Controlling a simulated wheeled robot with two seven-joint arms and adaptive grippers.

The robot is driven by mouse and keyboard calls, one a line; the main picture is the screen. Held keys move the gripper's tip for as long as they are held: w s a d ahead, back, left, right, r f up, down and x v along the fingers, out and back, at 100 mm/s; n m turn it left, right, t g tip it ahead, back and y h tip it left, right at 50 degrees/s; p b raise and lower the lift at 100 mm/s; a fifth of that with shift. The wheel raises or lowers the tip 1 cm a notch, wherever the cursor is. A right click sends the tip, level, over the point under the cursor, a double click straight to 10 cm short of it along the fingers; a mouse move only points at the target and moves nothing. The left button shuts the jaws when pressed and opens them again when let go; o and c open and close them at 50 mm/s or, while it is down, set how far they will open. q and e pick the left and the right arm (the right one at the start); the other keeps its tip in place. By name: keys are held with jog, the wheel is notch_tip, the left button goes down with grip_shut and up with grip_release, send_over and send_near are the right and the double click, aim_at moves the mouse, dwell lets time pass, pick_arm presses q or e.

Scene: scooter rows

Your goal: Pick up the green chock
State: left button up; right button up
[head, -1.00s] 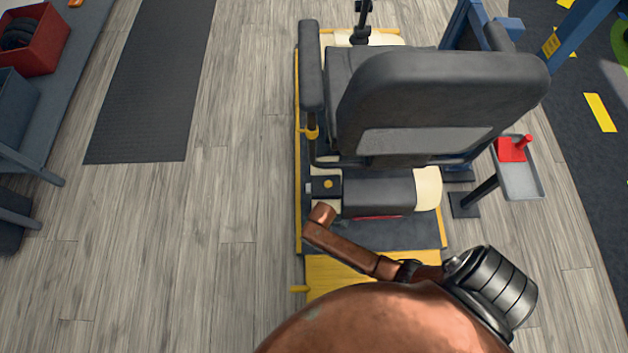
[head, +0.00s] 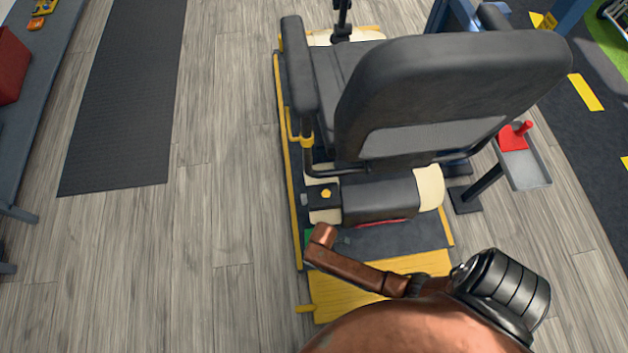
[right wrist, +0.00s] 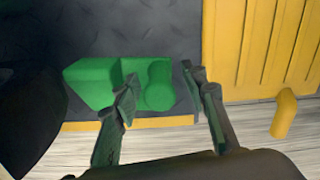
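The green chock (right wrist: 95,82) lies on the dark platform in the right wrist view, near the platform's yellow edge. It has a blocky body on the left and a rounded knob on the right. My right gripper (right wrist: 158,82) is open, with one finger overlapping the chock's middle and the other to the right of the knob. I cannot tell whether either finger touches it. In the head view only a small green patch of the chock (head: 309,237) shows; my copper-coloured arm hides the area beside it. My left gripper is in neither view.
A grey-seated scooter (head: 440,90) stands on the yellow-edged platform (head: 375,243). A yellow ramp (head: 345,297) joins its near end. A grey tray (head: 525,165) with a red item stands at the right.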

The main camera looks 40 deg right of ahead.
jog(key=shift+f, duration=0.15)
jog(key=shift+c, duration=0.5)
grip_shut()
